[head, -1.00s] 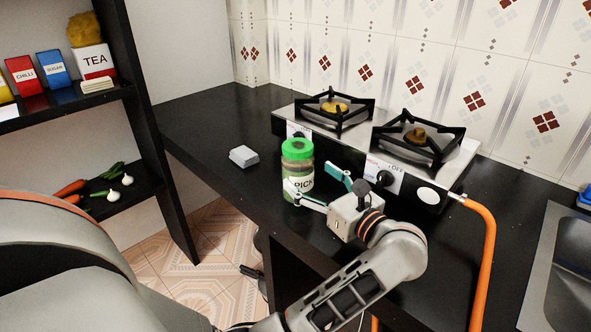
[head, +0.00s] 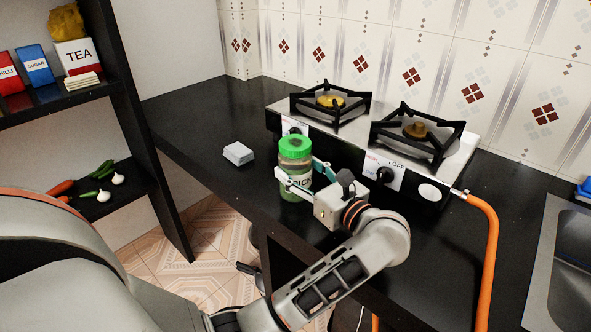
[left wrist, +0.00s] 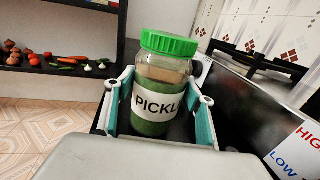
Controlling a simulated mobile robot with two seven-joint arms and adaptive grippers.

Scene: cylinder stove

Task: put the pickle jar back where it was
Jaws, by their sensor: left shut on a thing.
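The pickle jar (head: 295,166) is glass with a green lid and a white label. It is upright in front of the stove's left side in the head view. My left gripper (head: 297,184) is shut on it, with one finger on each side of the jar. In the left wrist view the jar (left wrist: 162,88) stands between the two teal fingers (left wrist: 160,112), its label facing the camera. I cannot tell whether its base touches the counter. My right gripper is not in view.
The two-burner stove (head: 440,192) stands behind the jar, with an orange hose (head: 489,250) at its right. A small grey-white block (head: 238,153) lies left of the jar on the black counter (head: 190,112). A shelf (head: 120,95) stands at the left, a sink (head: 565,255) at the right.

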